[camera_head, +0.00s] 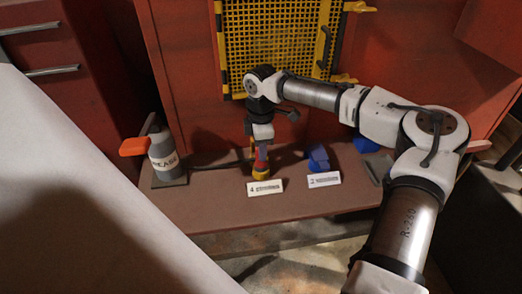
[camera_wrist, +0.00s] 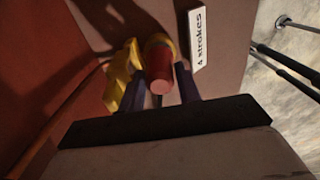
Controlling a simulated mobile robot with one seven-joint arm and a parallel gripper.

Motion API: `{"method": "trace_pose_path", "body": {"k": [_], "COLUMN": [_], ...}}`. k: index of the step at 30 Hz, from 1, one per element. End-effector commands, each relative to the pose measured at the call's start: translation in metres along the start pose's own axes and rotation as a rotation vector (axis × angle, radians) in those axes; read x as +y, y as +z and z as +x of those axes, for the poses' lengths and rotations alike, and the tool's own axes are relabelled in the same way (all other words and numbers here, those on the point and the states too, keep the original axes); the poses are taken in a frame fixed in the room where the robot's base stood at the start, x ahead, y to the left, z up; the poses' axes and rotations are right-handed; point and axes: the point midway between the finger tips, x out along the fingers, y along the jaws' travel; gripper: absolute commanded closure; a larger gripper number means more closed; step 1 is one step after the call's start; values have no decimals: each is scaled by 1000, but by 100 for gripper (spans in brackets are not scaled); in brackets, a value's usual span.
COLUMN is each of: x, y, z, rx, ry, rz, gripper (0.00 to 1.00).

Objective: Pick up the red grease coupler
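The red grease coupler (camera_head: 261,156) stands on the brown ledge in a yellow holder (camera_head: 261,173), behind the "4" label. In the wrist view the coupler (camera_wrist: 159,66) shows as a red cylinder with its round end toward the camera, a yellow rim behind it. My gripper (camera_head: 262,146) points down right over it. In the wrist view its two dark fingers (camera_wrist: 160,82) lie on either side of the coupler, with slight gaps showing. The gripper looks open; any contact is hard to judge.
A yellow part (camera_wrist: 122,80) stands close left of the coupler. A white "4 xtrokes" label (camera_wrist: 197,38) lies beside it. A blue fitting (camera_head: 317,157) with a "2" label (camera_head: 324,180) is to the right. A grey grease can (camera_head: 163,153) with an orange handle is left. A yellow grille (camera_head: 275,42) hangs behind.

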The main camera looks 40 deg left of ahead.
Motion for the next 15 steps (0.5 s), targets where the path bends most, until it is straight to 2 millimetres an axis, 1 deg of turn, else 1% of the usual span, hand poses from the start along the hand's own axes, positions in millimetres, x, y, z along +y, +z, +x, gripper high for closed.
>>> {"method": "trace_pose_path", "body": {"k": [5,6,13,15], "x": [0,0,0,0], "y": [0,0,0,0], "z": [1,1,0,0], "rx": [1,1,0,0], "ry": [1,1,1,1], "rz": [0,0,0,0], "gripper": [67,68,98,100]}}
